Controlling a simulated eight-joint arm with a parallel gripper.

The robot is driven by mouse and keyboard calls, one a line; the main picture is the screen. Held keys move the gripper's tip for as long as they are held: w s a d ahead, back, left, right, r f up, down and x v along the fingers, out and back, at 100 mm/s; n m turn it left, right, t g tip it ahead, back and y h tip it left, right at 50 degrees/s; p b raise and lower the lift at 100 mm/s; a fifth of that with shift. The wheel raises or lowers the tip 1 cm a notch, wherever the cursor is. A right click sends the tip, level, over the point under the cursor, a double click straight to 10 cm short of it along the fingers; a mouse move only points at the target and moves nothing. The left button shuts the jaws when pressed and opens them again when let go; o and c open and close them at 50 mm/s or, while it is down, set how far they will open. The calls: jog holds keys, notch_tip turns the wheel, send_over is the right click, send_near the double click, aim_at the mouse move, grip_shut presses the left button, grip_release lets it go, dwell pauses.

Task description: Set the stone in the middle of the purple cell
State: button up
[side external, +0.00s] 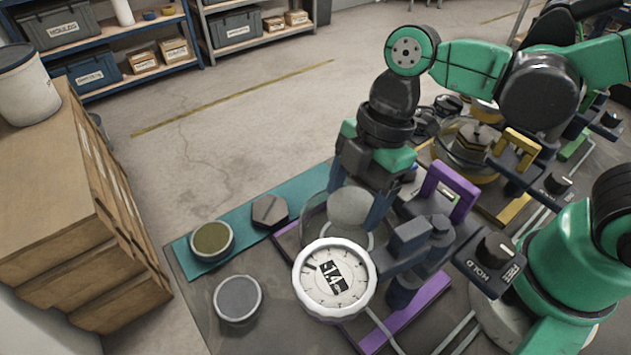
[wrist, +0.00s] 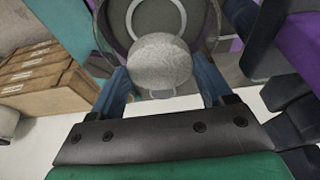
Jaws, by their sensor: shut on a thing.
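The stone is a pale grey, speckled, rounded lump (side external: 350,207), also in the wrist view (wrist: 158,62). My gripper (side external: 353,218) is shut on it, with one blue finger on each side; the fingers also show in the wrist view (wrist: 160,86). The purple cell has a purple base (side external: 418,303), a purple bracket (side external: 452,182) and a clear round cup (side external: 309,218). The stone is at the cup, and I cannot tell whether it touches the floor. In the wrist view a pale ring (wrist: 133,22) marks the dark cup floor, partly hidden by the stone.
A white dial (side external: 334,280) reading about -1.4 stands in front of the cup. A HOLD/FREE knob (side external: 497,250) is at right. A yellow cell (side external: 518,143) stands behind. A teal mat (side external: 236,222) holds a hexagonal block (side external: 270,211) and a round tin (side external: 212,240). Another tin (side external: 238,298) sits nearby.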

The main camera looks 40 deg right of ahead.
aim_at(349, 239)
jog(key=shift+f, duration=3.15)
jog(key=shift+f, duration=0.25)
jog(key=o, duration=1.2)
jog(key=shift+o, duration=0.2)
jog(key=shift+m, duration=0.3)
jog(key=v, duration=0.3)
jog(key=a+v, duration=0.1)
jog(key=v, duration=0.1)
jog(key=a+v, duration=0.1)
jog(key=v, duration=0.2)
jog(key=shift+w+d+r, duration=0.1)
jog(key=shift+w+r, duration=0.15)
jog(key=shift+r, duration=0.3)
jog(key=w+d+r+m+t+h, duration=0.3)
jog(key=w+d+r+m, duration=0.4)
jog(key=w+d+m, duration=0.4)
jog(key=shift+w+d+m, duration=0.4)
jog(key=shift+d+m, duration=0.2)
jog(key=shift+m, duration=2.6)
jog(key=shift+s, duration=0.1)
